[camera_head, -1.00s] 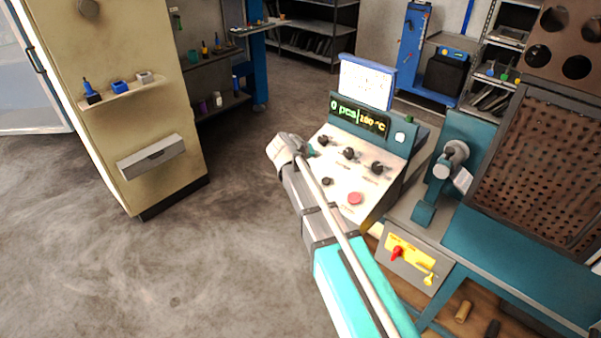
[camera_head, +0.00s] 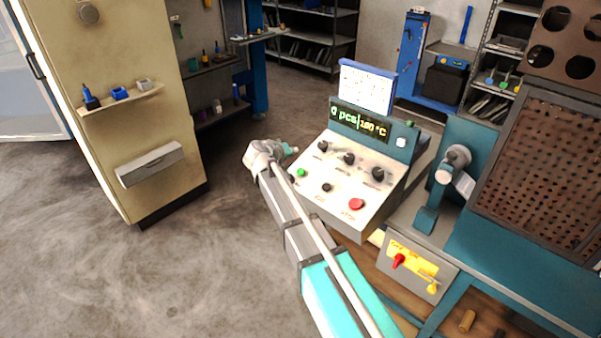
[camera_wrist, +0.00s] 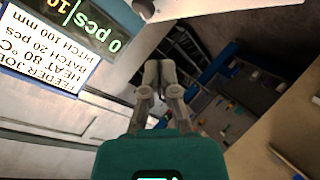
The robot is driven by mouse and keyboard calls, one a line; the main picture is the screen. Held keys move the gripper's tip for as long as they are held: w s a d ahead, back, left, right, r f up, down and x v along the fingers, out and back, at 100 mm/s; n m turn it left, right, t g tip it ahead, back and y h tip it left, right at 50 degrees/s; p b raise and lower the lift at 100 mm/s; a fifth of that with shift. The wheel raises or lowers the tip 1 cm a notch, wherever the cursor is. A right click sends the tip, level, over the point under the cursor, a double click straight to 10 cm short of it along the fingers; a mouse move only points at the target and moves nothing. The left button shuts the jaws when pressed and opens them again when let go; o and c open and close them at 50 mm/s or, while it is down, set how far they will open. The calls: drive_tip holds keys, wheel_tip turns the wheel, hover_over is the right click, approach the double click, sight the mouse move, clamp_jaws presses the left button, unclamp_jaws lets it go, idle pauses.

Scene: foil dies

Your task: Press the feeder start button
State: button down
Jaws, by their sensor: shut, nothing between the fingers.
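The sloped control panel (camera_head: 338,176) stands right of my arm in the head view. A green button (camera_head: 301,173) is at its left, uncovered, with a black button (camera_head: 326,187) and a red button (camera_head: 357,204) further right. The lettering under the green button is too small to read. My gripper (camera_wrist: 155,68) is shut and empty in the wrist view. In the head view my wrist is just left of the panel's upper left edge, apart from the green button. The wrist view shows the panel's display (camera_wrist: 92,22) upside down, but no button clearly.
Several black knobs (camera_head: 349,158) sit above the buttons. A job card (camera_head: 366,88) stands above the display. A bench with a yellow switch plate (camera_head: 413,260) is at right. A beige cabinet (camera_head: 130,120) stands at left, with open floor between.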

sight(301, 173)
drive_tip(key=shift+w+d+f+b, duration=0.3)
drive_tip(key=shift+w+f+b, duration=0.05)
drive_tip(key=shift+f+b, duration=1)
drive_tip(key=shift+w+d+f+b, duration=0.25)
drive_tip(key=shift+w+f+b, duration=0.05)
drive_tip(key=shift+f+b, duration=1.05)
drive_tip(key=shift+w+d+f+b, duration=0.3)
drive_tip(key=shift+w+f+b, duration=0.05)
drive_tip(key=shift+f+b, duration=1)
